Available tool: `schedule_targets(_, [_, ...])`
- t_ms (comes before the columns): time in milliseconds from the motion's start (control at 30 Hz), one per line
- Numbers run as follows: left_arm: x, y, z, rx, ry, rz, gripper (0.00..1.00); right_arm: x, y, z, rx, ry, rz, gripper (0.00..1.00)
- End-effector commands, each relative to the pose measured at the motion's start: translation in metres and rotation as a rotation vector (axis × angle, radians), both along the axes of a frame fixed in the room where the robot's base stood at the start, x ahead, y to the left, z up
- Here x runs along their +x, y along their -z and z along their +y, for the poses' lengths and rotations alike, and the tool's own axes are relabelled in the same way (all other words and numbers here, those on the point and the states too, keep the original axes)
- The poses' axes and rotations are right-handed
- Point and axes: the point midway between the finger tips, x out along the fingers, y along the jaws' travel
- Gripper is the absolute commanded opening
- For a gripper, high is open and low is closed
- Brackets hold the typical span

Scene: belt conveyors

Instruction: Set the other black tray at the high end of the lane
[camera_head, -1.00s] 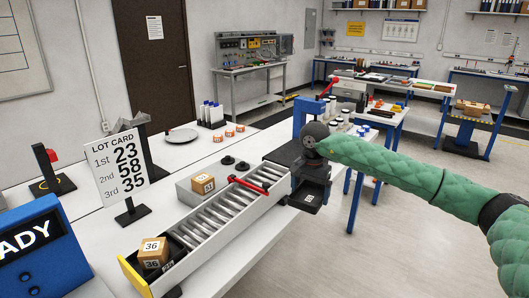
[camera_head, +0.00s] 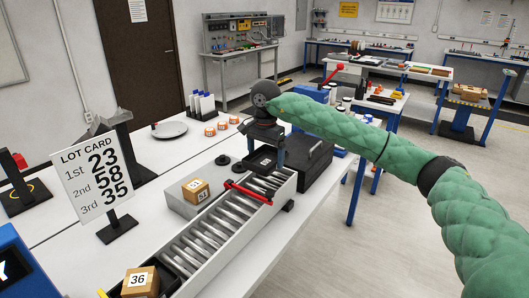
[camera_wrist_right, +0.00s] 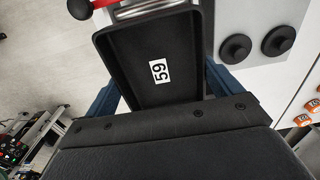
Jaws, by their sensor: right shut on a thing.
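My right gripper (camera_head: 268,142) is shut on a black tray (camera_wrist_right: 182,45) marked 59, with blue fingers at both sides of it in the right wrist view. In the head view the tray (camera_head: 262,160) is at the far, upper end of the roller lane (camera_head: 208,236). I cannot tell whether it touches the rollers. A red bar (camera_head: 248,192) crosses the lane just below the tray. At the near end a carton marked 36 (camera_head: 140,281) sits in the lane, with black tray edges partly hidden around it. My left gripper is out of view.
A large black box (camera_head: 308,160) stands right of the lane's upper end. A grey box with a small carton (camera_head: 196,190) on it stands left of the lane.

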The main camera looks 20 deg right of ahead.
Motion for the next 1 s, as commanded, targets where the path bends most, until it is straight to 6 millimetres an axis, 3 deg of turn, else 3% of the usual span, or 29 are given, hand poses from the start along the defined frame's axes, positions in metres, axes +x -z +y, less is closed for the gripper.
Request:
schedule_targets(133, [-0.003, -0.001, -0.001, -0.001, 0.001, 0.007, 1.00, 0.000, 0.012, 0.000, 0.000, 0.000, 0.002, 0.67])
schedule_targets(400, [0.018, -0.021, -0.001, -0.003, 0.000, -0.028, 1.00, 0.000, 0.037, 0.000, 0.000, 0.000, 0.001, 0.67])
schedule_targets(600, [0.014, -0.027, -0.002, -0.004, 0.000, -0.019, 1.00, -0.001, 0.054, 0.000, 0.000, 0.000, 0.002, 0.67])
schedule_targets(1000, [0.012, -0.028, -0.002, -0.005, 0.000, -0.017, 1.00, 0.000, 0.062, 0.000, -0.001, 0.000, 0.001, 0.67])
